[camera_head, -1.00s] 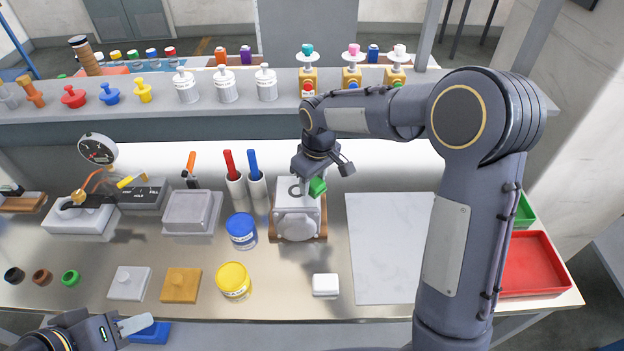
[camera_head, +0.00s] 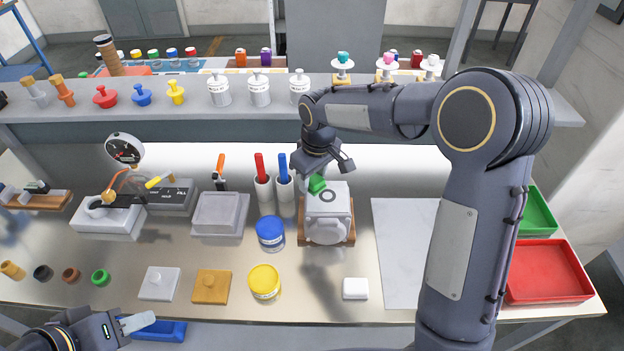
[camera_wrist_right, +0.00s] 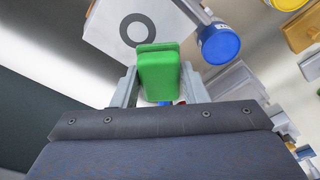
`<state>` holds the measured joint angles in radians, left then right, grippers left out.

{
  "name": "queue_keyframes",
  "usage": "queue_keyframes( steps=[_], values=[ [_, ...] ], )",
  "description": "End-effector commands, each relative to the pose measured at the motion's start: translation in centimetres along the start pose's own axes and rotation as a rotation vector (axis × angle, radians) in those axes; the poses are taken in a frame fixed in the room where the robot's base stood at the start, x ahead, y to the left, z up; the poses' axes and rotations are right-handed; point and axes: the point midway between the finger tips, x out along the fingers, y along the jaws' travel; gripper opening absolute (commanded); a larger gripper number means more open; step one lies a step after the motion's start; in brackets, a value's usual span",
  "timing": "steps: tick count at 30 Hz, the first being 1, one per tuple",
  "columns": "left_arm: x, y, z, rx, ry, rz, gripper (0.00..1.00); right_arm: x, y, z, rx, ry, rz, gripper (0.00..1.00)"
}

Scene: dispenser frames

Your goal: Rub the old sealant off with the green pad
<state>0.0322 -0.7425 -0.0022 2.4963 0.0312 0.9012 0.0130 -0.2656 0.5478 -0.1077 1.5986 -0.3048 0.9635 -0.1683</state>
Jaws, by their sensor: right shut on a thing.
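The green pad (camera_head: 317,184) is shut in my right gripper (camera_head: 317,176), and it also shows between the fingers in the right wrist view (camera_wrist_right: 158,74). A pale block-shaped housing (camera_head: 326,224) stands on a brown base, with a dark grey ring (camera_head: 328,196) on its top face. The ring also shows in the right wrist view (camera_wrist_right: 137,30); whether it is the old sealant I cannot tell. The pad is at the housing's far left edge, left of and behind the ring. Contact is unclear. My left gripper (camera_head: 137,322) is low at the left, its opening unclear.
A blue tub (camera_head: 270,233) and holders with a red and a blue-handled tool (camera_head: 283,170) stand close left of the housing. A yellow tub (camera_head: 264,281) and white block (camera_head: 355,288) are in front. A pale sheet (camera_head: 400,250) and red tray (camera_head: 548,271) lie right.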

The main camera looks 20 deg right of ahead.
Motion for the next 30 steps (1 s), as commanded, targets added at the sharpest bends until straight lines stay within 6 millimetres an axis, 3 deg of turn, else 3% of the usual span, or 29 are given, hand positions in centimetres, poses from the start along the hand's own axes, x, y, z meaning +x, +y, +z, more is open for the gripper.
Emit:
queue_keyframes(
  steps=[15,30],
  values=[
    [-3.1,1.4,-1.5,0.000,0.000,0.000,0.36,-5.0,0.0,-0.3,0.003,0.001,0.001,0.18],
    [-3.2,1.5,-1.6,0.000,0.000,0.000,0.36,-5.3,0.1,-0.3,0.003,0.001,0.001,0.18]
  ],
)
